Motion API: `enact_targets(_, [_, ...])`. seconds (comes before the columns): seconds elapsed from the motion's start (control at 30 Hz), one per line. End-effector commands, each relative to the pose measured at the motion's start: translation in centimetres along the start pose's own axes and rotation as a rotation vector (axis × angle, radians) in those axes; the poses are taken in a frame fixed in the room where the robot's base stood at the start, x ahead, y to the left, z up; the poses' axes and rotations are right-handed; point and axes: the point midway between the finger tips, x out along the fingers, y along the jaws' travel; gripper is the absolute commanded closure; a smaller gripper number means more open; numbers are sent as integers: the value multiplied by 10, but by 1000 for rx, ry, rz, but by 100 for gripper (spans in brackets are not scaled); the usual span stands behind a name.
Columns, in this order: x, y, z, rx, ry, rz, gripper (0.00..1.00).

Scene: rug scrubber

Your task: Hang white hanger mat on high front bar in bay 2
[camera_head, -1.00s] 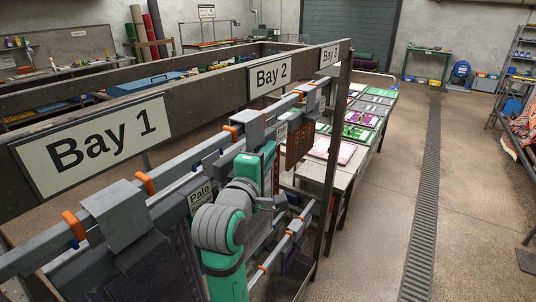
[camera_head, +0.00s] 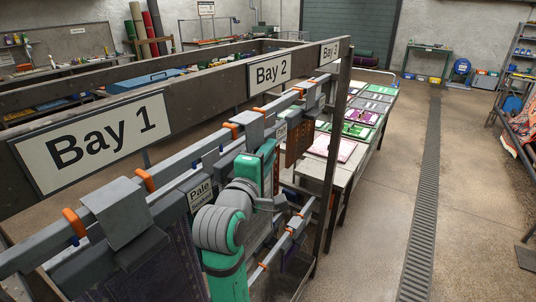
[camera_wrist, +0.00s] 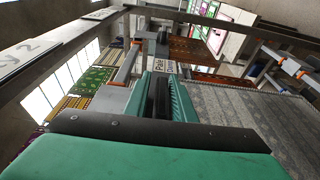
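A pale grey patterned mat (camera_wrist: 250,115) spreads across the right of the wrist view, beside my gripper. It may be the white hanger mat; its hanger is not clearly seen. My gripper (camera_wrist: 165,90) shows teal fingers with a dark strip between them. Whether they are closed on something cannot be made out. In the head view my teal and grey arm reaches the rack and hides its own fingertips. The high front bar (camera_head: 168,206) runs below the bay signs. The Bay 2 sign (camera_head: 270,74) is just above and beyond my arm.
The Bay 1 sign (camera_head: 97,140) is on the near beam. A grey hanger block (camera_head: 124,211) with a dark mat stands on the bar there. A "Pale" label (camera_head: 200,195) is left of my arm. A rack post (camera_head: 331,150) and a mat table (camera_head: 342,176) stand beyond; the right floor is open.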

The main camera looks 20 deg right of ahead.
Motion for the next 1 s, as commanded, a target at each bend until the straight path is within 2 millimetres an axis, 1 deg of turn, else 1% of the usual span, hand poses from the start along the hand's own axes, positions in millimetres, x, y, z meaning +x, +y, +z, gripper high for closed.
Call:
enact_targets(0.33, [0,-2,0,-2,0,-4,64])
enact_targets(0.47, [-8,-1,-1,-2,1,-2,64])
enact_targets(0.57, [-23,-1,0,-2,1,-1,64])
enact_targets(0.8, [-69,0,-1,0,3,1,64])
enact_targets(0.9, [-85,0,-1,1,4,1,64])
enact_targets(1.0, [-98,0,-1,0,3,1,64])
